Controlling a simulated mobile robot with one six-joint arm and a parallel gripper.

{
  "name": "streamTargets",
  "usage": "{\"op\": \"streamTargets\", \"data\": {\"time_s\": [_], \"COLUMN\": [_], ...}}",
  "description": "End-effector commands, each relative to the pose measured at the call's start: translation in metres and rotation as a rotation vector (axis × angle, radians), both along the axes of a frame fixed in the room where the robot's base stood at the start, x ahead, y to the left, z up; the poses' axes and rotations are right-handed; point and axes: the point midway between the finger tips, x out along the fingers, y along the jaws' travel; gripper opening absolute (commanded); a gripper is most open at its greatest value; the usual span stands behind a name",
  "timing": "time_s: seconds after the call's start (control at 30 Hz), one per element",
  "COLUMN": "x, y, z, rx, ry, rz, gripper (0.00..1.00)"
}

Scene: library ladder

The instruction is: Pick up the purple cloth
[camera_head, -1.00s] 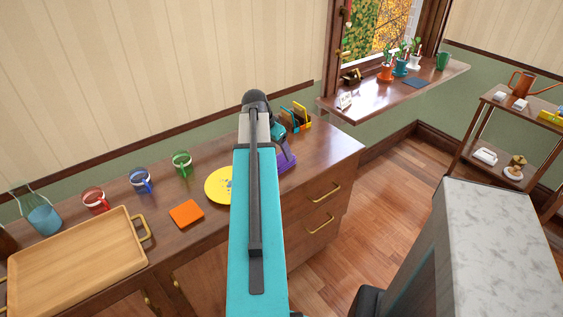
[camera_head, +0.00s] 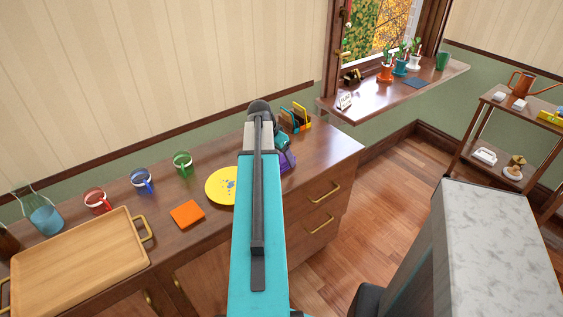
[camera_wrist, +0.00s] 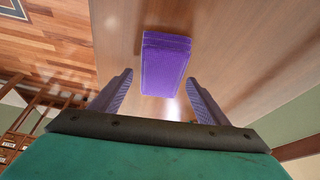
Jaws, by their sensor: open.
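The purple cloth (camera_wrist: 165,64) is a folded block lying on the brown wooden counter. In the wrist view it sits just beyond the fingertips, roughly centred between them. My gripper (camera_wrist: 161,84) is open and empty, with its two purple-grey fingers spread apart. In the head view the cloth (camera_head: 287,161) shows only in part, at the right of my teal arm, which hides the rest of it and most of the gripper.
On the counter (camera_head: 325,160) are a yellow plate (camera_head: 221,186), an orange cloth (camera_head: 187,214), several coloured mugs, a wooden tray (camera_head: 75,262) and a letter rack (camera_head: 297,118). The window sill (camera_head: 430,90) holds potted plants. A grey marble-topped block (camera_head: 500,240) stands at the right.

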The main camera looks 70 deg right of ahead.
Motion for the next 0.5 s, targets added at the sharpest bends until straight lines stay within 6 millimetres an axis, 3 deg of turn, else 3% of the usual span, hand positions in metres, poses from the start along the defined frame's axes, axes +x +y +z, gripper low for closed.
{"op": "streamTargets", "data": {"time_s": [0.2,0.5], "x": [-0.003,-0.003], "y": [-0.007,-0.008], "z": [-0.016,-0.02], "rx": [0.0,-0.001], "ry": [0.001,0.0], "rz": [0.0,0.0], "gripper": [0.69,0.69]}}
